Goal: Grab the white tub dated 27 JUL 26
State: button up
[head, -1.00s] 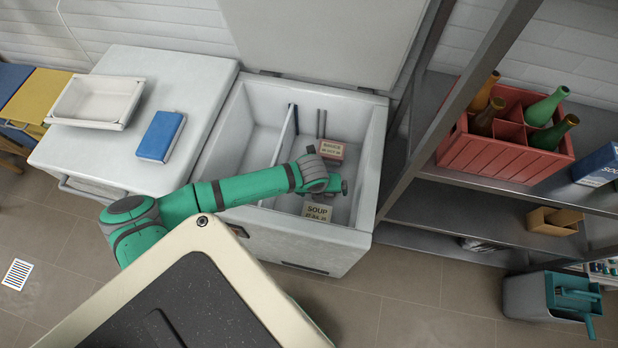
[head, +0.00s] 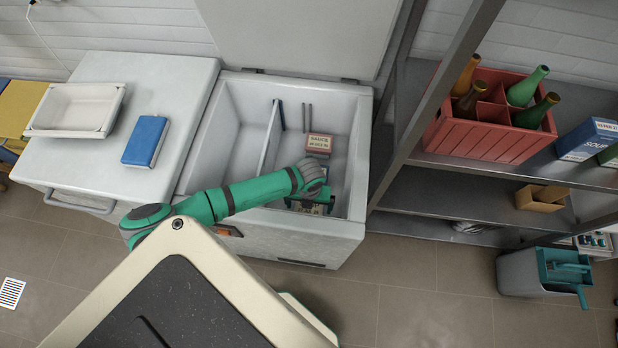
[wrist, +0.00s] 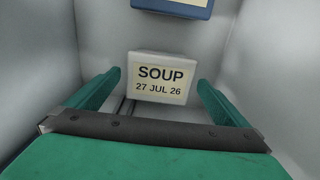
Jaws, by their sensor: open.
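The white tub (wrist: 160,55) shows in the wrist view, with a cream label reading SOUP, 27 JUL 26. It sits low in the right compartment of the open chest freezer (head: 345,225). My gripper (wrist: 159,80) is open, with one green finger to the left of the tub and one to the right. Clear gaps show beside the tub, and I cannot tell how far the fingertips reach down along it. In the head view my gripper (head: 311,203) is inside the freezer near its front wall and hides most of the tub.
A red tub labelled SAUCE (head: 319,144) stands farther back in the same compartment. A blue item (wrist: 172,5) lies beyond the white tub. A divider (head: 270,140) and the freezer walls enclose the gripper. A shelf rack (head: 440,185) stands to the right.

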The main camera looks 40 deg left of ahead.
jog(key=shift+f, duration=1.4)
jog(key=shift+c, duration=0.3)
jog(key=c, duration=1.3)
